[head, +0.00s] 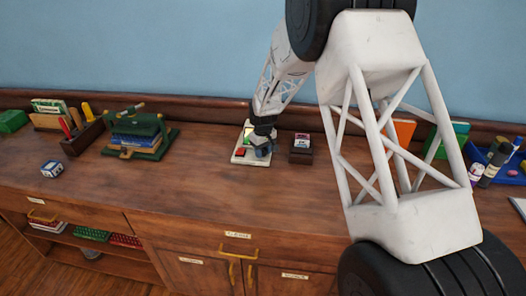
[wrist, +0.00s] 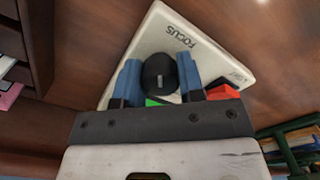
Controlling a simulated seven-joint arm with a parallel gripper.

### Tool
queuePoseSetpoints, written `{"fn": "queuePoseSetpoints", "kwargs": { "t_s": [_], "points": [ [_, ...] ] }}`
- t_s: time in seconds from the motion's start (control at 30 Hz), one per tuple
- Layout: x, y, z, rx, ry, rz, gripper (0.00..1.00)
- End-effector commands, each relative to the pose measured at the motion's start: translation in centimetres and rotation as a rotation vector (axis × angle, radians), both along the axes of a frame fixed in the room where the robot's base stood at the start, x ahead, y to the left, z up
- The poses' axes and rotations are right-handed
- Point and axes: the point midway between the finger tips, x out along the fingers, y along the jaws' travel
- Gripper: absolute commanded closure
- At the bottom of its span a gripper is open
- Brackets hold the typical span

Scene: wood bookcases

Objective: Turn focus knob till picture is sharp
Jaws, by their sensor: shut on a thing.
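A white focus device (head: 239,156) lies on the wooden cabinet top in the head view. In the wrist view its white panel (wrist: 213,45) bears the word FOCUS, upside down. A black round knob (wrist: 160,75) with a pale mark sits on the panel. My gripper (wrist: 160,80) is shut on the knob, with one blue finger on each side of it. In the head view my gripper (head: 262,150) reaches down onto the device. A bit of green and a red part (wrist: 222,92) show beside the fingers. The picture screen is mostly hidden in both views.
A small dark box (head: 301,155) stands just right of the device. A blue tray (head: 510,165) is far right. The counter in front of the device is clear.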

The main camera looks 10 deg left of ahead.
Motion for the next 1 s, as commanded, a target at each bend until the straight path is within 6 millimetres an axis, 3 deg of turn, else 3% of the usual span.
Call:
{"fn": "queuePoseSetpoints", "kwargs": {
  "t_s": [0.67,0.7,0.73,1.0],
  "points": [
    [0.07,0.04,0.16,0.001,-0.002,-0.092,0.88],
    [0.07,0.04,0.16,0.001,-0.002,-0.092,0.61],
    [0.07,0.04,0.16,0.001,-0.002,-0.092,0.57],
    [0.04,0.02,0.08,0.001,-0.001,-0.091,0.54]
  ]
}}
